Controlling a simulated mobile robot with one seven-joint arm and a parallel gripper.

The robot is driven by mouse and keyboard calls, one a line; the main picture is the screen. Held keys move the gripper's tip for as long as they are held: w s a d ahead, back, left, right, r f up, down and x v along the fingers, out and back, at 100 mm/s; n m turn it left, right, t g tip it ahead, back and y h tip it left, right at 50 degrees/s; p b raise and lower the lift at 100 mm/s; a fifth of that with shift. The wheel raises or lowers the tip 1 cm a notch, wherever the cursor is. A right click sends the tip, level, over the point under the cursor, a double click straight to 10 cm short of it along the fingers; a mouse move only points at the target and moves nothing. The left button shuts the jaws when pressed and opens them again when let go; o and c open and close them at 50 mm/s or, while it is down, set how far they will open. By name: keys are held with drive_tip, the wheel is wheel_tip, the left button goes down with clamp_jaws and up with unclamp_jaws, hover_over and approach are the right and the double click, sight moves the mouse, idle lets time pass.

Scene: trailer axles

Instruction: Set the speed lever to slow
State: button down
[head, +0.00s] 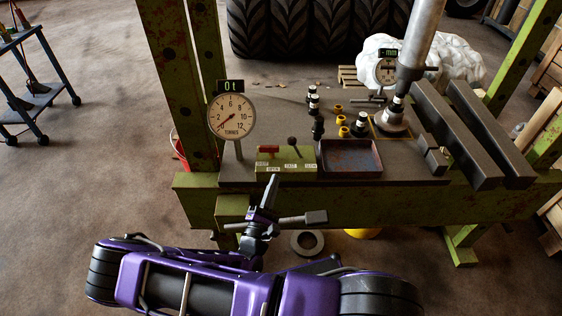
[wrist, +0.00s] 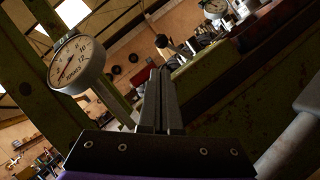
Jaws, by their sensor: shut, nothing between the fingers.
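A green control box (head: 286,162) stands on the front edge of the press bench. The speed lever (head: 292,141), a thin stem with a dark round knob, rises from its right part and leans a little left. Small white labels mark the box front, too small to read surely. My gripper (head: 273,179) is shut and empty, just in front of and below the box, pointing up towards it and apart from the lever. In the wrist view the shut fingers (wrist: 158,72) point at the box, with the lever's knob (wrist: 162,41) beyond their tips.
A red handle (head: 268,149) sits left of the lever on the same box. A round dial gauge (head: 231,117) on a post stands to the left. A rusty tray (head: 351,156) lies close on the right. The green bench beam (head: 350,203) runs below the box.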

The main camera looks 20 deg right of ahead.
sight(295, 148)
drive_tip(key=x, duration=0.9)
drive_tip(key=shift+w+d+r, duration=0.15)
drive_tip(key=shift+w+d, duration=0.1)
drive_tip(key=shift+a+r, duration=0.1)
drive_tip(key=shift+d+m, duration=0.2)
drive_tip(key=shift+m, duration=0.1)
